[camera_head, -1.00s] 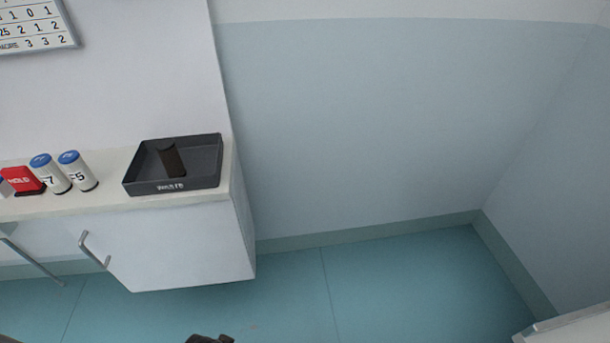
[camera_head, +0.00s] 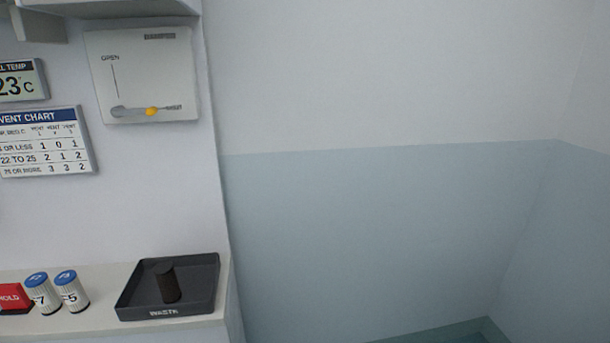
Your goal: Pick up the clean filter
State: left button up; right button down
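Neither of my grippers is in view.
The counter (camera_head: 100,315) ends just right of the tray. A red HOLD block (camera_head: 12,297) sits left of the cylinders. A damper panel (camera_head: 145,75), a vent chart (camera_head: 45,142) and a temperature display (camera_head: 22,82) are on the wall above. Open floor lies right.

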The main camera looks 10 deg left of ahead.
aim_at(41, 290)
jog(key=u, duration=2.35)
jog(key=i, duration=0.55)
jog(key=z, duration=0.95)
